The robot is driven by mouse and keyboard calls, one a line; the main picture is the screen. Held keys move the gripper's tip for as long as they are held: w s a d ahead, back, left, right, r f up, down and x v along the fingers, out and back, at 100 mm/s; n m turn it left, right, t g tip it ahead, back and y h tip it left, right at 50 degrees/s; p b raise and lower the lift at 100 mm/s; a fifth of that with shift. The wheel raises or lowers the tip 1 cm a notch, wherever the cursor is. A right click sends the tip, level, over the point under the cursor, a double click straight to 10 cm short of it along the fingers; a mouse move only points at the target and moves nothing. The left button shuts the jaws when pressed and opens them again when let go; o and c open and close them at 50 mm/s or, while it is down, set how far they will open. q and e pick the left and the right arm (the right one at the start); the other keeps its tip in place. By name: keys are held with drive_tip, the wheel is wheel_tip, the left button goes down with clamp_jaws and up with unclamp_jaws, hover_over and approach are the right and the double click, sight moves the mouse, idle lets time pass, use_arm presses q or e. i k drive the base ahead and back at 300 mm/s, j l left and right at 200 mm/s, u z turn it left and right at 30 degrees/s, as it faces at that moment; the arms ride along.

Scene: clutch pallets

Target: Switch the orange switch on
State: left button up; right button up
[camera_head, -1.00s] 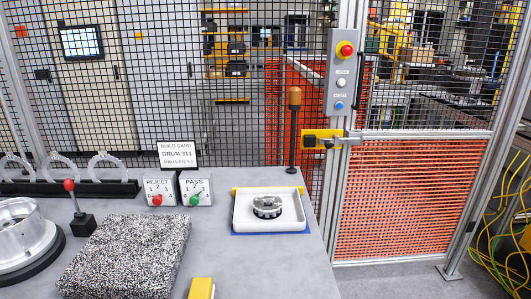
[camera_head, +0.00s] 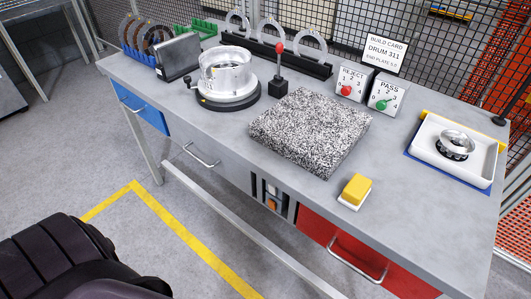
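An orange switch (camera_head: 271,204) sits low in a small dark panel (camera_head: 273,196) on the front of the workbench, between a grey drawer and a red drawer. It is small in the view, and I cannot tell its position. Neither gripper shows. A dark ribbed part (camera_head: 70,262) at the lower left looks like part of my own arm or body.
The grey bench (camera_head: 215,140) holds a speckled block (camera_head: 310,132), a yellow-and-white block (camera_head: 355,191), a metal drum (camera_head: 226,75), a red-knobbed lever (camera_head: 279,70), REJECT (camera_head: 350,84) and PASS (camera_head: 386,97) boxes and a white tray (camera_head: 455,150). Open floor lies in front.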

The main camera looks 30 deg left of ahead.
sight(272, 205)
drive_tip(key=u, duration=0.85)
